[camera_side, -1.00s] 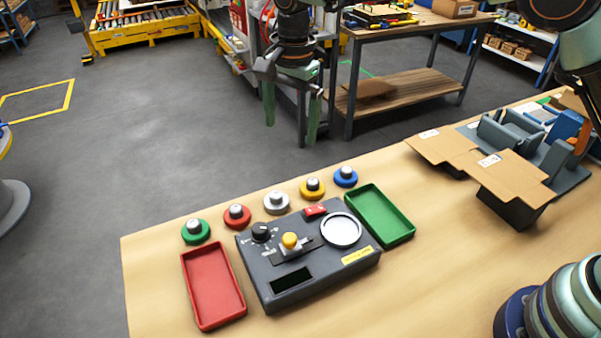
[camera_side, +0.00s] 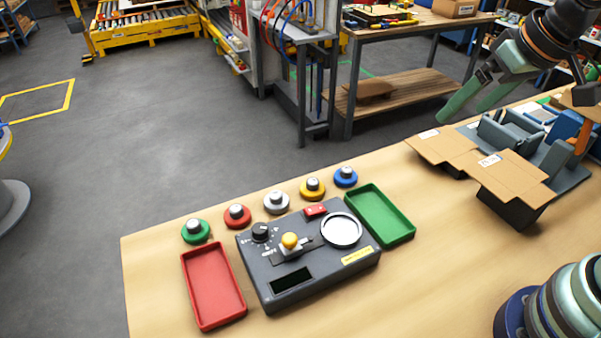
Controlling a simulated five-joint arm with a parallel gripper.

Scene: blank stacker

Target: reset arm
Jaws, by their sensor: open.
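My gripper (camera_side: 462,112) is at the upper right, raised above the far side of the table (camera_side: 440,265). Its two green fingers are apart and empty, pointing down and to the left. It is clear of everything on the table. My arm's base shows at the lower right corner. The middle links of my arm are outside the picture.
A dark control box (camera_side: 330,272) stands between a red tray (camera_side: 213,287) and a green tray (camera_side: 379,214). Several coloured round pieces line up behind it, including a blue one (camera_side: 345,177). An open cardboard box (camera_side: 503,177) and grey fixture are at right.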

